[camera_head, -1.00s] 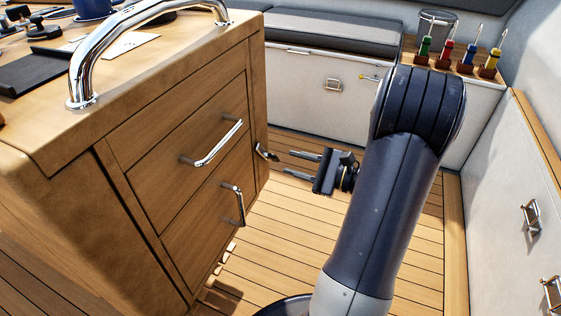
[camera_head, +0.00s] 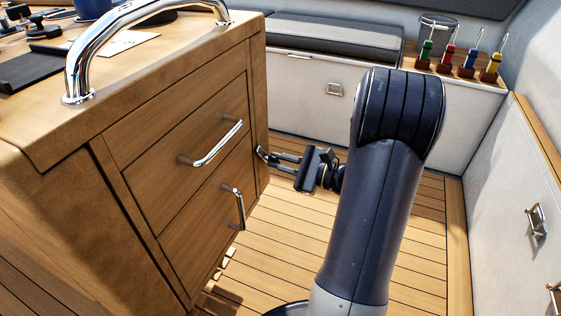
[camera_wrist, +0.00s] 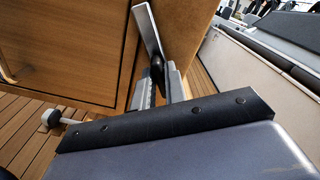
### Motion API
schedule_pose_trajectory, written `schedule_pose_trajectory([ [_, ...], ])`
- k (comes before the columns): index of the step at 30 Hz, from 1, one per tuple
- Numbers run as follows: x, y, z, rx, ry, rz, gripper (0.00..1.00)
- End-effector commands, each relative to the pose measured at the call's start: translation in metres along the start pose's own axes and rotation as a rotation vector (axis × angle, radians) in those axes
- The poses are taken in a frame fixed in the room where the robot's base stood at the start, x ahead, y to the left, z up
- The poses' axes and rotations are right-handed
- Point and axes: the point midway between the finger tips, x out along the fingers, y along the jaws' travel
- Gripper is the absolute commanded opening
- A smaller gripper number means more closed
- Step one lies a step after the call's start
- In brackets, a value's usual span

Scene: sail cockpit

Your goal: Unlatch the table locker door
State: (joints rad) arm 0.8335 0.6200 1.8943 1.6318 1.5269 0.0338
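The wooden table locker stands at left in the head view. Its lower door panel (camera_head: 190,245) lies flush with the front and has a vertical chrome handle (camera_head: 237,207). A small latch with a metal lever (camera_head: 262,153) sits at the locker's right edge. In the wrist view the flat lever (camera_wrist: 147,30) rises from a dark pivot (camera_wrist: 157,68). My gripper (camera_head: 273,157) is at this latch, its two fingers apart. In the wrist view the fingertips (camera_wrist: 162,85) lie at either side of the pivot's lower part. I cannot tell whether they touch it.
A horizontal chrome handle (camera_head: 217,145) juts from the upper panel. A thick chrome rail (camera_head: 105,45) curves above the table top. A cushioned bench (camera_head: 325,42) is behind, and white lockers (camera_head: 520,190) line the right side. The plank floor (camera_head: 265,255) before the locker is clear.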

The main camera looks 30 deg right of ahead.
Motion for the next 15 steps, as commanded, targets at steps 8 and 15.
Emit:
schedule_pose_trajectory([
  [8,-0.0001,0.0005,-0.0002,0.001,0.0,0.001,0.0],
  [15,-0.0002,0.0006,-0.0002,0.001,0.0,0.001,0.0],
])
